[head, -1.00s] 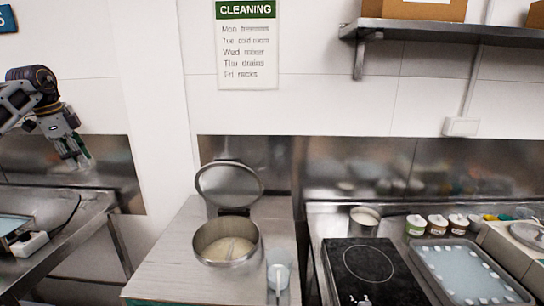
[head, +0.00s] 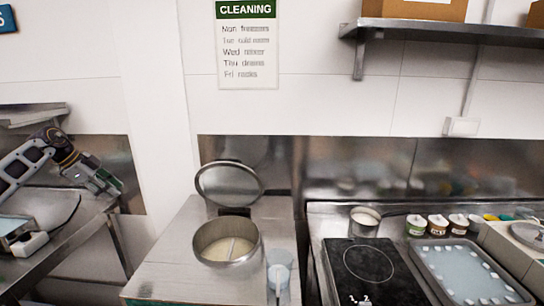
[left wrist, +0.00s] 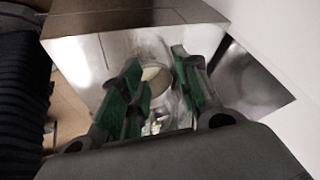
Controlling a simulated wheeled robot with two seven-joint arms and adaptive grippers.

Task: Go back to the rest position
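My left gripper (head: 106,183) is at the left of the head view, in front of the steel wall panel and well left of the batch freezer. In the left wrist view its two green-padded fingers (left wrist: 160,84) stand apart with a gap between them, and I see nothing held. My right gripper is in neither view.
The open batch freezer (head: 228,243) holds a pale mix, its round lid (head: 229,183) raised. A clear cup (head: 279,270) stands beside it. A black hob (head: 370,270), small tubs and a tray (head: 470,273) are at right. A steel table (head: 75,228) lies below my left arm.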

